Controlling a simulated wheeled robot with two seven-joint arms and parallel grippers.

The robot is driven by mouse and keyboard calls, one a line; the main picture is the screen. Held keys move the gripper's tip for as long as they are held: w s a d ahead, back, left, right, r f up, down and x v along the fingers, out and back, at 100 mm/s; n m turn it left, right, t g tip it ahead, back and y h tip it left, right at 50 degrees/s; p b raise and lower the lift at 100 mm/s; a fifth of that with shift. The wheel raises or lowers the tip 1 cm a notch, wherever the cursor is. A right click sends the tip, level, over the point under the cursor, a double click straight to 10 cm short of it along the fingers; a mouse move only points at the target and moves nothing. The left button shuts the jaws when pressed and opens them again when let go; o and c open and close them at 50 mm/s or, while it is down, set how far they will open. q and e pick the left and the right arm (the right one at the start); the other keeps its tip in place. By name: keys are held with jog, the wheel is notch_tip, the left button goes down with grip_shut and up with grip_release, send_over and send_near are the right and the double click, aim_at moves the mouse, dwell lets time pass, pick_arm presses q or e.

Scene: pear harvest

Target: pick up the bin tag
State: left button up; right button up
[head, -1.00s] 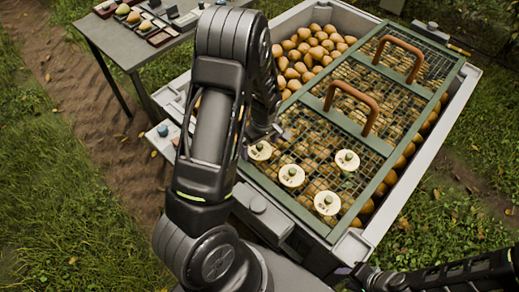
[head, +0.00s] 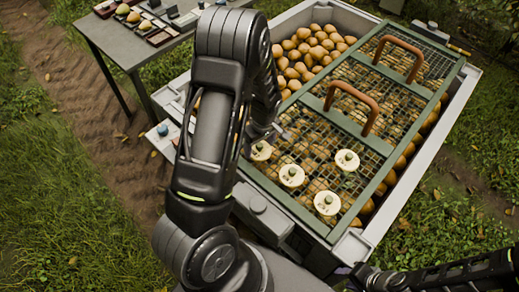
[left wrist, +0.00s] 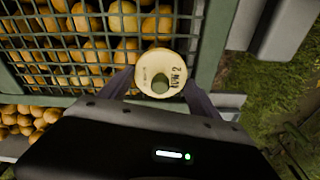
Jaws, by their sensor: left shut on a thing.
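The bin tag (left wrist: 160,75) is a round cream disc with dark lettering and a green knob, in the middle of the left wrist view. My left gripper (left wrist: 160,90) is shut on it, one finger at each side. In the head view my left arm hides most of this gripper. A cream tag (head: 261,151) shows there beside the arm, at the left edge of the mesh lid (head: 345,141). Three similar tags stand to its right on the lid. Part of my right gripper (head: 365,277) shows at the bottom; its jaws are unclear.
The lid has two brown handles (head: 352,107) and lies over a grey bin (head: 383,222) full of pears (head: 305,48). A grey table (head: 112,38) with small trays stands at the upper left. Grass and a dirt path surround them.

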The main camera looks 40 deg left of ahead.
aim_at(259, 145)
pick_arm(q)
jog(key=c, duration=0.4)
jog(key=shift+r, duration=0.1)
notch_tip(259, 145, up, 10)
jog(key=shift+f, duration=0.1)
dwell(0.4)
jog(key=shift+s, duration=0.15)
dwell(0.6)
